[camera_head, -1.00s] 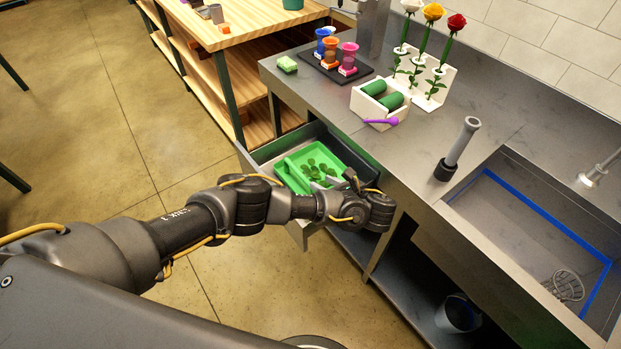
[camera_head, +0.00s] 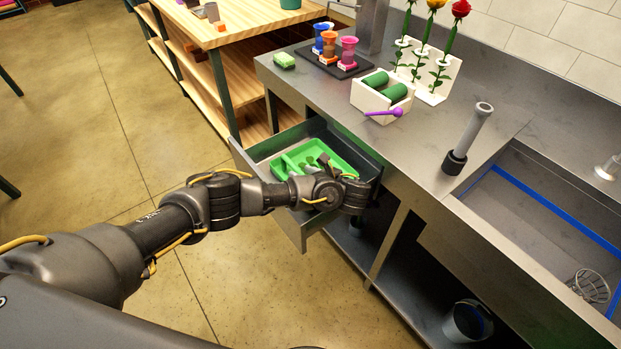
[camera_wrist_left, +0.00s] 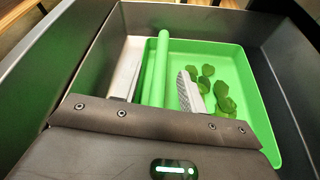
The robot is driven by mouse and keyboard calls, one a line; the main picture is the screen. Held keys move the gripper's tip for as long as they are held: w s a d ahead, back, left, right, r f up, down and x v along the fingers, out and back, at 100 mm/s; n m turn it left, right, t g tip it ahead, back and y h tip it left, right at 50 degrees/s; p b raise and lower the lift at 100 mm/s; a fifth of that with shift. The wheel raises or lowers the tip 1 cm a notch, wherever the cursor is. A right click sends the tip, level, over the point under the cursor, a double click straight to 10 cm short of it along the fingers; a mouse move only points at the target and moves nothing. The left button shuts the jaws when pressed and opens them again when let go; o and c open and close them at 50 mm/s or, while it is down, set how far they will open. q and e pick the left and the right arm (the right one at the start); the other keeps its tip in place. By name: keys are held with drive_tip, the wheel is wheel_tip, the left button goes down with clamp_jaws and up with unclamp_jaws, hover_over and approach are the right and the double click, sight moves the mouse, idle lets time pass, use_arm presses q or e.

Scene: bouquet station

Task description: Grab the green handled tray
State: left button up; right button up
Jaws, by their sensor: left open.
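The green tray (camera_head: 338,151) lies in the open drawer, with a raised green handle bar along its left side in the left wrist view (camera_wrist_left: 161,60). Several green leaf pieces (camera_wrist_left: 222,95) lie in the tray. My left gripper (camera_wrist_left: 157,82) is open and empty over the tray. Its two fingers show on either side of the handle bar, one to the left and one to the right; I cannot tell whether they touch it. In the head view my left wrist covers the near part of the tray. My right gripper is not in view.
The drawer walls (camera_head: 263,152) stand close around the tray. A sink is at right.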

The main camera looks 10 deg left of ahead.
use_arm(q)
drive_tip(key=shift+x, duration=0.8)
drive_tip(key=shift+r, duration=0.1)
clamp_jaws()
drive_tip(key=shift+r, duration=0.5)
wheel_tip(320, 180, up, 5)
drive_tip(key=shift+w+r+p, duration=0.1)
drive_tip(key=shift+p, duration=0.9)
wheel_tip(320, 180, up, 22)
drive_tip(key=p, duration=2.1)
drive_tip(key=shift+p, duration=0.4)
